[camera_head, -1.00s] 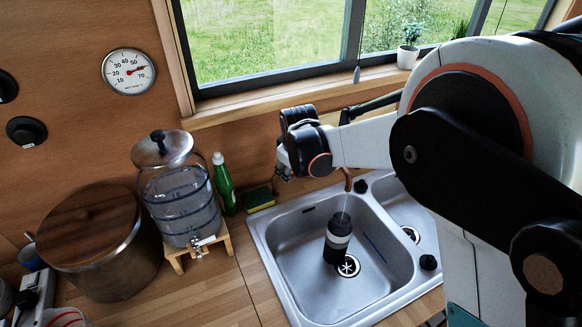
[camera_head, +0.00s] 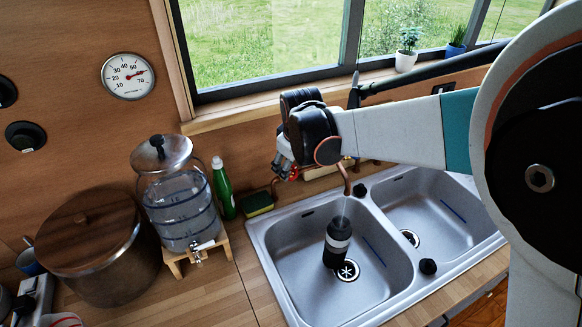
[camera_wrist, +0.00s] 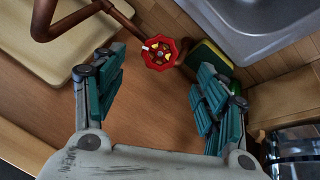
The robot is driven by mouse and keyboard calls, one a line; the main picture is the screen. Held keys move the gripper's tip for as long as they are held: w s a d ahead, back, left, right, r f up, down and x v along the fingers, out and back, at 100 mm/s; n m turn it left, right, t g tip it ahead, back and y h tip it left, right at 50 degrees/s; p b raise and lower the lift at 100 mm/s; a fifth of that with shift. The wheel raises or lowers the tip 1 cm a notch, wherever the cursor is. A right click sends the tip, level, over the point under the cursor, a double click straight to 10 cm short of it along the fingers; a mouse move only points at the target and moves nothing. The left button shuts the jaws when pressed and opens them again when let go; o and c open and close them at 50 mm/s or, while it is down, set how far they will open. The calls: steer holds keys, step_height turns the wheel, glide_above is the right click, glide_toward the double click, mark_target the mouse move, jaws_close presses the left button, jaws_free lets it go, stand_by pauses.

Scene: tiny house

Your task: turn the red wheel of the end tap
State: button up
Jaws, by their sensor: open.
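The red wheel (camera_wrist: 160,52) of the tap shows in the wrist view, on the end of a copper pipe (camera_wrist: 72,22). My gripper (camera_wrist: 160,62) is open, one finger on either side of the wheel in the picture. The wheel lies about level with the fingertips in the picture; neither finger appears to touch it. In the head view my gripper (camera_head: 284,172) hangs above the back edge of the sink, left of the copper spout (camera_head: 346,180).
A dark bottle (camera_head: 337,242) stands in the left basin (camera_head: 300,262) under the spout, with a thin stream above it. A sponge (camera_head: 257,203), green bottle (camera_head: 222,188) and glass dispenser (camera_head: 177,203) stand left of the sink. The window sill (camera_head: 250,110) is behind.

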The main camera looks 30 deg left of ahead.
steer(key=v, duration=0.4)
steer(key=shift+s+d+r, duration=0.1)
steer(key=shift+s+r, duration=0.05)
steer(key=shift+r, duration=0.2)
stand_by(5.9)
steer(key=w+a+r+m+g+h+p, duration=0.3)
steer(key=a+m+h+p, duration=0.1)
steer(key=p, duration=0.7)
steer(key=f, duration=0.4)
steer(key=w+f, duration=0.1)
steer(key=f, duration=0.3)
steer(key=f+b, duration=0.1)
steer(key=f, duration=0.4)
steer(key=shift+w+d+f, duration=0.1)
steer(key=shift+w+d, duration=0.15)
